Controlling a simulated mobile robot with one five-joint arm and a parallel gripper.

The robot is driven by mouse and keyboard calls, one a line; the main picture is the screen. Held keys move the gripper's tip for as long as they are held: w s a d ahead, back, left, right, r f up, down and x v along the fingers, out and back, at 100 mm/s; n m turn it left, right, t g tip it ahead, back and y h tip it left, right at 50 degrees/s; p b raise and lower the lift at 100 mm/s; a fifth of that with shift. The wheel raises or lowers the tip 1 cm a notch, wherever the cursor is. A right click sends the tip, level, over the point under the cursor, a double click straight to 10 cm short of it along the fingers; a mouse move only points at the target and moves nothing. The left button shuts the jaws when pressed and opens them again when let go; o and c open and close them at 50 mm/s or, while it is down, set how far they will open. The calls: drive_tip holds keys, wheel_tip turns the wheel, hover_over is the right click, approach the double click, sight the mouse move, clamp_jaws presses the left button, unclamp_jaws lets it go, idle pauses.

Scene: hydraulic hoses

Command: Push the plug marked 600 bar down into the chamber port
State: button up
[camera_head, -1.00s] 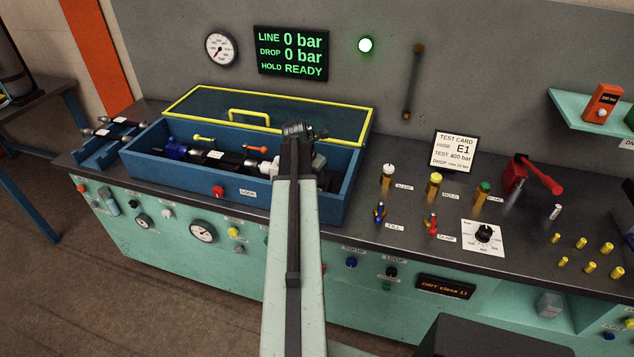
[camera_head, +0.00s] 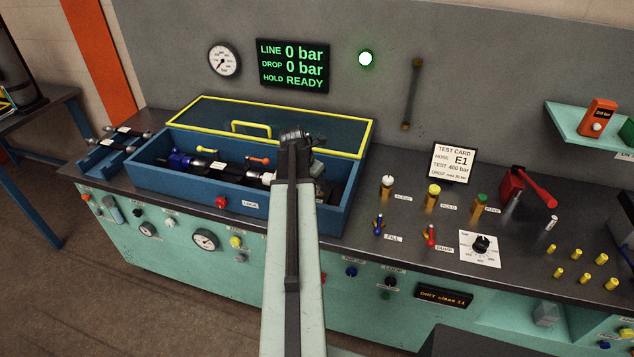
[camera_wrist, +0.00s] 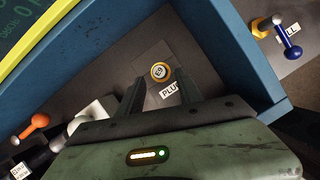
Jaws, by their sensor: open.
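The plug (camera_wrist: 159,71) shows in the wrist view as a small round top with a yellow ring, on a grey plate inside the blue chamber. Its marking is too small to read surely. A label beginning "PLU" (camera_wrist: 170,90) lies beside it. My gripper (camera_wrist: 160,78) is open, with one dark finger on each side of the plug in the picture and nothing between them. I cannot tell its height above the plug or how deep the plug sits. In the head view my arm hides the plug; my wrist (camera_head: 296,138) is over the chamber's right part.
The blue chamber (camera_head: 170,180) has its yellow-edged lid (camera_head: 345,121) standing open behind. A hose assembly with an orange lever (camera_head: 260,160) lies inside, left of my gripper. The chamber walls (camera_wrist: 225,60) are close around it. Valves (camera_head: 434,200) stand on the bench to the right.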

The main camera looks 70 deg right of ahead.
drive_tip(key=p+v, duration=0.6)
drive_tip(key=v, duration=0.2)
drive_tip(key=shift+r, duration=0.1)
